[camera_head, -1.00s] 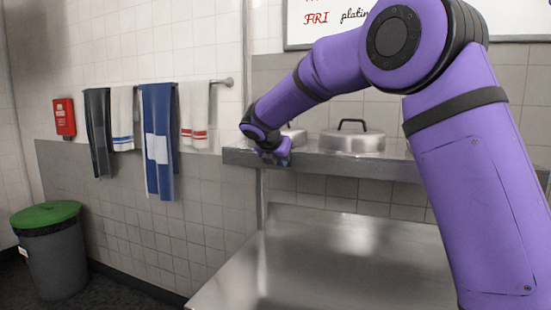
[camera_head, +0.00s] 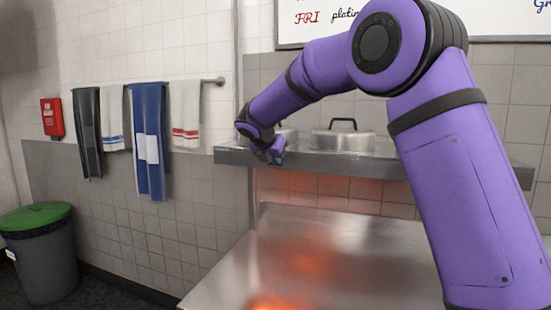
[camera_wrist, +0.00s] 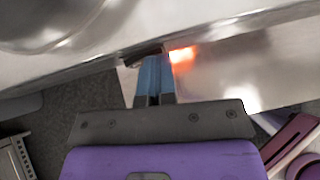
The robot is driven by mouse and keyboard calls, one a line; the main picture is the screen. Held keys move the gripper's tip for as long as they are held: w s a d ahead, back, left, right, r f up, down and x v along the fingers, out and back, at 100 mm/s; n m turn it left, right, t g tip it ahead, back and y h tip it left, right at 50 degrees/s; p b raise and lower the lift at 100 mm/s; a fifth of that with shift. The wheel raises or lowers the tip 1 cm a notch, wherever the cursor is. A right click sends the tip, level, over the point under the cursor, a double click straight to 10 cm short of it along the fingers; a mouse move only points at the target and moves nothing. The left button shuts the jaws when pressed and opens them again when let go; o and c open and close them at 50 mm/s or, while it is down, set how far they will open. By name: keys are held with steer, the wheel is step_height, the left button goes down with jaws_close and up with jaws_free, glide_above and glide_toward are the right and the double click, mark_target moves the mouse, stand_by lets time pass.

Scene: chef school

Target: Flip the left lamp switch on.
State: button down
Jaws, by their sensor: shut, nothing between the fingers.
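My gripper (camera_head: 274,156) is at the front edge of the metal shelf (camera_head: 230,156), near its left end. Its blue fingers (camera_wrist: 153,72) are shut together and empty in the wrist view. A small dark piece (camera_wrist: 143,52) shows at the shelf edge by the fingertips; I cannot tell whether it is the left lamp switch or whether the fingers touch it. The lamp itself is hidden under the shelf. An orange-red glow lies on the tiles below the shelf and on the metal counter (camera_head: 340,270). The glow also shows beside the fingertips in the wrist view.
A lidded metal pot (camera_head: 342,141) stands on the shelf right of my gripper, and another is partly hidden behind the gripper. Towels (camera_head: 150,140) hang from a wall rail at left. A green-lidded bin (camera_head: 40,255) stands at lower left. The counter is bare.

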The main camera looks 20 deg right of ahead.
steer(key=shift+w+a, duration=0.25)
steer(key=shift+a, duration=0.4)
steer(key=s+a+f+v, duration=0.1)
steer(key=f+v, duration=0.1)
steer(key=v, duration=1)
steer(key=shift+s+a+r, duration=0.25)
steer(key=shift+s+a, duration=0.1)
steer(key=shift+s, duration=0.05)
steer(key=shift+s+d, duration=0.45)
steer(key=shift+d, duration=0.05)
